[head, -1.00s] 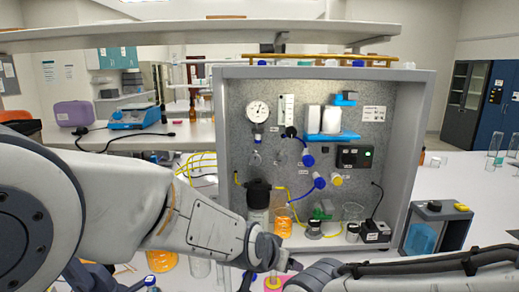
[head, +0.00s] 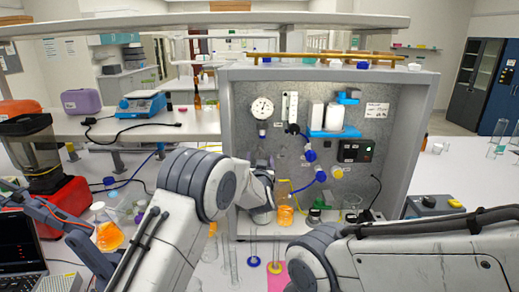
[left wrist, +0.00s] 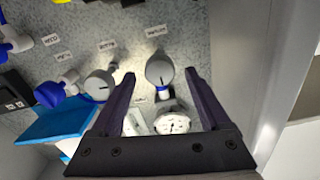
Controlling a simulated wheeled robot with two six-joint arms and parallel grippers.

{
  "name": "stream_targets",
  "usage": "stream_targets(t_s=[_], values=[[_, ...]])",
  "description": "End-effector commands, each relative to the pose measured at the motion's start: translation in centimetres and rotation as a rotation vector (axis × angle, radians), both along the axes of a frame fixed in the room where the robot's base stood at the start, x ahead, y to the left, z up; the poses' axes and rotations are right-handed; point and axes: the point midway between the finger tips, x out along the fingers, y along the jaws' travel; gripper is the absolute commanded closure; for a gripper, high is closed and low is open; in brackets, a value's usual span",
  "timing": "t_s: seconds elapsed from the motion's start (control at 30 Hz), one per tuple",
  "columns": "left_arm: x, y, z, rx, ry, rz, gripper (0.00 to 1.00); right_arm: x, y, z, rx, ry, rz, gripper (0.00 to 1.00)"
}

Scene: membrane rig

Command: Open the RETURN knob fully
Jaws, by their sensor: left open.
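The panel (head: 345,95) of the rig carries a round gauge, several small valves and labels. In the left wrist view, which shows the panel upside down, a grey round knob (left wrist: 160,68) with a blue collar sits beside the gauge (left wrist: 172,122). A second grey knob (left wrist: 98,85) is to its left. The labels are too small to read surely, so I cannot tell which is RETURN. My left gripper (left wrist: 159,76) is open, with its fingertips on either side of the first knob in the picture. I cannot tell whether they touch it. My right gripper is out of view.
The rig's side wall (left wrist: 242,70) is close to the right of my left gripper. An orange-filled bottle (head: 285,213) stands at the panel's foot. A blender-like device with a red base (head: 58,205) and an orange flask (head: 107,232) stand at left.

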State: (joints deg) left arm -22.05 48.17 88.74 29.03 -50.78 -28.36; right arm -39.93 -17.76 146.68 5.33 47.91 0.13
Motion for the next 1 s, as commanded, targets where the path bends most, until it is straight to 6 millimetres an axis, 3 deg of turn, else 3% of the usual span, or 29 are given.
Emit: stream_targets(t_s=[0.1,0.3,0.67,0.7,0.9,1.0], values=[[1.8,0.1,0.2,0.001,0.001,0.001,0.2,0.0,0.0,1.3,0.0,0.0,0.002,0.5],[3.5,0.0,0.1,0.0,0.001,0.0,0.2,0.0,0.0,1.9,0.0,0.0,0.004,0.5],[4.0,0.0,-0.1,0.0,0.001,-0.001,0.2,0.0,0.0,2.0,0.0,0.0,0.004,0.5],[3.9,0.0,-0.1,0.0,0.001,-0.001,0.24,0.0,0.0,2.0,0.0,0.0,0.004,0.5],[3.9,0.0,0.0,0.0,0.001,-0.001,1.0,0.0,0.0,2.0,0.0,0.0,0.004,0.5],[3.9,0.0,0.0,-0.001,0.001,-0.001,1.0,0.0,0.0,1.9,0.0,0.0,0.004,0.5]])
